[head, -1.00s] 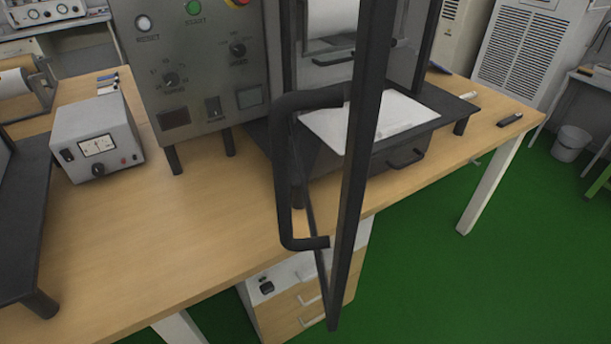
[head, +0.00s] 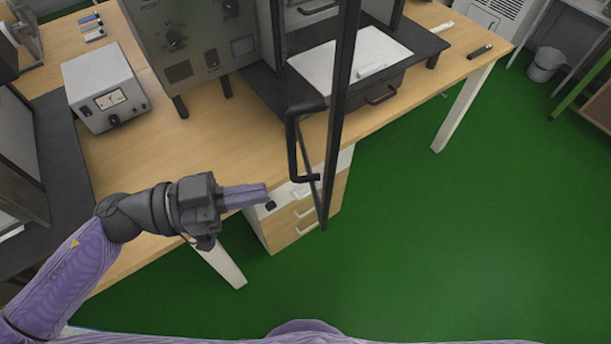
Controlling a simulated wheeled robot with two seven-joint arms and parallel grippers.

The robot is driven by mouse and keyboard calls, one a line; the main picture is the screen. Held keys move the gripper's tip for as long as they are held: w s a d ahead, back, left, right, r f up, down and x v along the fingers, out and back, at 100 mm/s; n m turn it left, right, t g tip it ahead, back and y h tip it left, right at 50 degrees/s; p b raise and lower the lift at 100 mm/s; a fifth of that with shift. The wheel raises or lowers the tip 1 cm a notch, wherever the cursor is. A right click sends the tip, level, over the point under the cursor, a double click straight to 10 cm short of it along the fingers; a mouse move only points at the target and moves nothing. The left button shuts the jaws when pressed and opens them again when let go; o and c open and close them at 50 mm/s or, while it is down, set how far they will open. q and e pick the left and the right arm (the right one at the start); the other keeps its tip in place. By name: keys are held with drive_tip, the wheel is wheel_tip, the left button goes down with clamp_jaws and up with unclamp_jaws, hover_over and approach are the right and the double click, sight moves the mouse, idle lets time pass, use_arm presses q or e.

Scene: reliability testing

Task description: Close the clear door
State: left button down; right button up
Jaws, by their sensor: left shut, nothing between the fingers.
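The clear door (head: 338,100) stands open, swung out toward me past the table's front edge, seen nearly edge-on with a dark frame. Its black C-shaped handle (head: 292,145) is on the left side of the door. My left gripper (head: 266,193) is shut and empty, pointing right. In the picture it is below and left of the handle, apart from it. The machine (head: 205,45) that carries the door stands on the table, with a dark base and a white plate (head: 350,60). My right gripper is not in view.
The wooden table (head: 140,160) has a grey meter box (head: 105,85) at left and a black stand beside it. A drawer cabinet (head: 300,220) stands under the table below the door.

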sight(325, 180)
use_arm(q)
drive_tip(key=x, duration=0.7)
drive_tip(key=shift+w+d, duration=0.1)
drive_tip(key=shift+d, duration=0.15)
